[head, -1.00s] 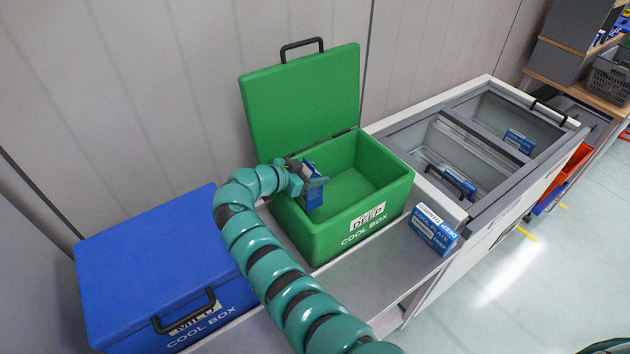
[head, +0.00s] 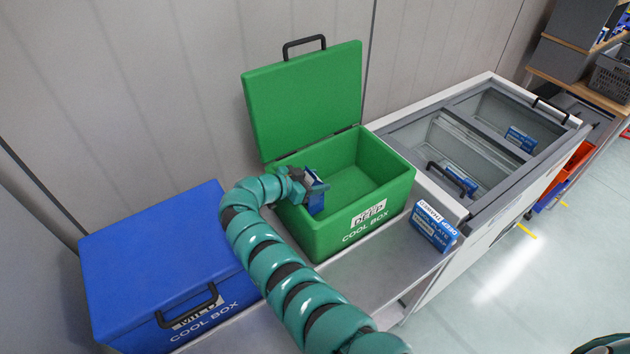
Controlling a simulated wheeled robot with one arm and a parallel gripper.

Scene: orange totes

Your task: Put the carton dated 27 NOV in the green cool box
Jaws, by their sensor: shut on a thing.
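The green cool box (head: 345,240) stands on the bench with its lid (head: 305,100) raised and its inside showing bare green. My gripper (head: 310,185) is shut on a blue carton (head: 315,200) and holds it at the left end of the box opening, near the left wall. I cannot tell whether the carton touches the wall or floor of the box. The date on the held carton is too small to read.
A shut blue cool box (head: 150,260) stands at the left. A blue and white carton (head: 432,228) marked cool plate stands right of the green box. Behind it is a chest freezer (head: 400,135) with more blue cartons (head: 520,139) inside.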

